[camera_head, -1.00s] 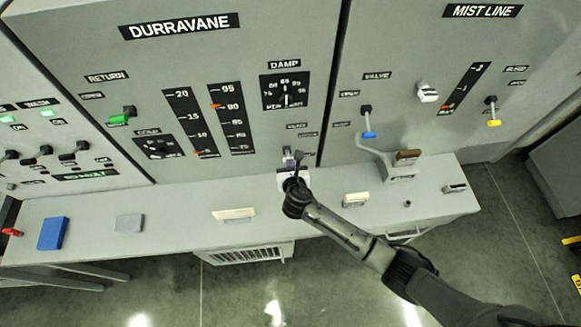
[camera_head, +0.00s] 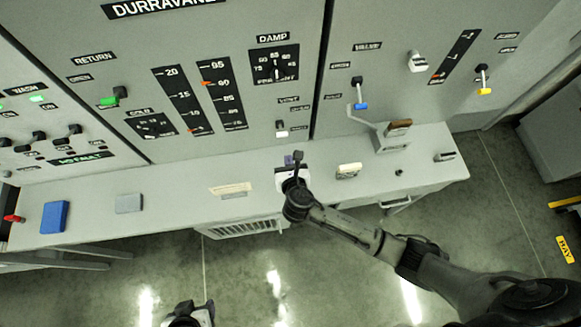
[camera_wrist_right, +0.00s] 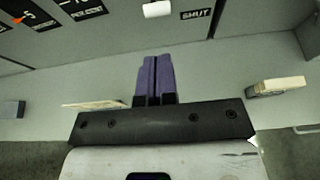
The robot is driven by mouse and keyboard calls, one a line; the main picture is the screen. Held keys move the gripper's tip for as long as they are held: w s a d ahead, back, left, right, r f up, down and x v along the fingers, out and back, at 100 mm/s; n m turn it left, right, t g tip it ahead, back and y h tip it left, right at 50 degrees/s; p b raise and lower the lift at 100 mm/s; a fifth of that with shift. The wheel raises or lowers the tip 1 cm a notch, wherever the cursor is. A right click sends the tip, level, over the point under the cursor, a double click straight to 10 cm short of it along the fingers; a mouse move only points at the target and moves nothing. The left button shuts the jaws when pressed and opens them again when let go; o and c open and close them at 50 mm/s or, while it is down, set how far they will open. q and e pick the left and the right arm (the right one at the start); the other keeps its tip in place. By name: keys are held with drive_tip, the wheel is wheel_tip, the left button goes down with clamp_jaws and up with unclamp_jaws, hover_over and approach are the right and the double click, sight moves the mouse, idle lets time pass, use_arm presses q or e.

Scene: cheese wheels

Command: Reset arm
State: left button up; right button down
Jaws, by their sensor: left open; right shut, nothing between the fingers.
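My right arm comes in from the lower right in the head view. Its gripper (camera_head: 293,158) hangs over the desk (camera_head: 300,185), near the foot of the panel. In the right wrist view its two purple fingers (camera_wrist_right: 153,78) lie side by side, shut, with nothing between them. My left gripper (camera_head: 190,315) shows only in part at the bottom edge of the head view, below the desk's front. It is open, though its fingertips are not clear to see.
The grey control panel (camera_head: 215,50) has levers, including green (camera_head: 113,98), white (camera_head: 281,129), blue (camera_head: 358,93) and yellow (camera_head: 483,80) ones. On the desk lie a blue block (camera_head: 54,217), a grey block (camera_head: 128,203) and a cream block (camera_head: 348,170). The floor in front is clear.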

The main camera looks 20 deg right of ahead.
drive_tip(key=s+d+r+m+g+y, duration=0.1)
drive_tip(key=s+r+m+g+y, duration=0.3)
drive_tip(key=m, duration=1)
drive_tip(key=s+d+r+m+g+h, duration=0.15)
drive_tip(key=s+r+m, duration=0.45)
drive_tip(key=m, duration=0.8)
drive_tip(key=s+d+f+m+g, duration=0.1)
drive_tip(key=s+d+f+g, duration=0.1)
drive_tip(key=s, duration=0.7)
drive_tip(key=s+d+f+m+g+p, duration=0.1)
drive_tip(key=s+d+f+m+g, duration=0.1)
drive_tip(key=s, duration=0.7)
drive_tip(key=shift+s+d+f+y, duration=0.2)
drive_tip(key=shift+f+y, duration=0.25)
drive_tip(key=shift+f, duration=0.3)
